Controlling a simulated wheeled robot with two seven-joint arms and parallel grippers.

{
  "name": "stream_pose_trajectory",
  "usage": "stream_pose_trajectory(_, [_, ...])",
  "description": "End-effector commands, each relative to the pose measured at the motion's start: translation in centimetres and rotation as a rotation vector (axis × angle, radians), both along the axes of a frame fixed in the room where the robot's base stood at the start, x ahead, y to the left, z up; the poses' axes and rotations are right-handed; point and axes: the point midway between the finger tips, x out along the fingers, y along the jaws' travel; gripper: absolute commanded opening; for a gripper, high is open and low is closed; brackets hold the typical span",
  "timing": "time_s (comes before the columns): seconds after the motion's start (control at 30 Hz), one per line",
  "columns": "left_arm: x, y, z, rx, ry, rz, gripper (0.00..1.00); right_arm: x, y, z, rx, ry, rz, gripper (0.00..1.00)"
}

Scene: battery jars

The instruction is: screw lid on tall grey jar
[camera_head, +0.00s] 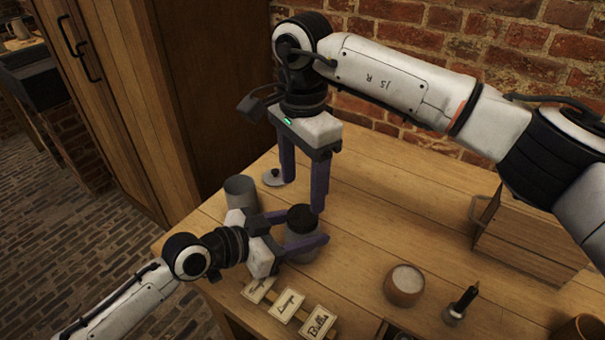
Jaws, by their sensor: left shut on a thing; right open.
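A grey jar (301,253) with a dark top (302,215) stands upright near the table's left front. I cannot tell whether the dark top is a lid or contents. My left gripper (312,226) is shut on this jar, one finger on each side. My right gripper (303,196) is open, pointing down, with its fingers just behind and above the jar's top. A pale round lid (274,179) with a small knob lies on the table behind, partly hidden by the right gripper's finger. A second grey jar (241,191) stands to the left, partly hidden by my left gripper.
Label cards (287,305) stand at the front edge. A round brown pot (404,285) with pale contents and a small dark-handled tool (461,304) stand at right. A wooden crate (530,240) is farther right. The table (390,200) is clear between jar and crate.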

Motion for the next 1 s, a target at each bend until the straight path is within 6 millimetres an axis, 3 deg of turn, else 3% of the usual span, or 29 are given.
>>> stream_pose_trajectory(0.2, [0.0, 0.0, 0.0, 0.0, 0.0, 0.0, 0.0, -0.1, -0.1, -3.7, -0.001, 0.004, -0.001, 0.62])
stream_pose_trajectory(0.4, [0.0, 0.0, 0.0, 0.0, 0.0, 0.0, 0.0, 0.0, -0.1, -5.9, -0.002, 0.002, -0.001, 0.62])
stream_pose_trajectory(0.8, [0.0, 0.0, 0.0, 0.0, 0.0, 0.0, 0.0, 0.0, -0.1, -6.5, -0.001, 0.0, -0.001, 0.62])
stream_pose_trajectory(1.0, [0.0, 0.0, 0.0, 0.0, 0.0, 0.0, 0.0, 0.0, -0.1, -6.5, -0.001, 0.0, -0.002, 0.28])
